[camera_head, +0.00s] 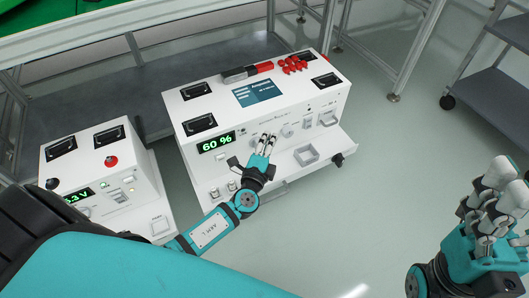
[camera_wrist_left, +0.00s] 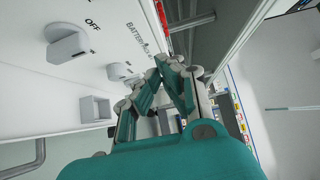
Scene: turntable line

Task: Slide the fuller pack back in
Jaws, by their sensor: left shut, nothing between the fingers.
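A white cabinet (camera_head: 190,129) stands in the middle of the head view, its front showing a green "60 %" display (camera_head: 214,143). Its front also carries knobs, one of them (camera_head: 328,118) at the right, and a square frame-like handle (camera_head: 306,155). My left gripper (camera_head: 266,140) is shut and empty, in front of the panel; I cannot tell whether it touches. In the left wrist view its fingertips (camera_wrist_left: 172,62) meet beside lettering starting "BATTER". My right gripper (camera_head: 494,195) is at the right, away from the cabinet; its opening is unclear. I cannot make out which part is the pack.
A smaller white box (camera_head: 88,138) with a voltage display and red button (camera_head: 111,161) stands at the left. A red and black tool (camera_head: 246,72) lies on the cabinet top. A grey shelf cart (camera_head: 497,100) stands at the right. The floor (camera_head: 400,140) between is clear.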

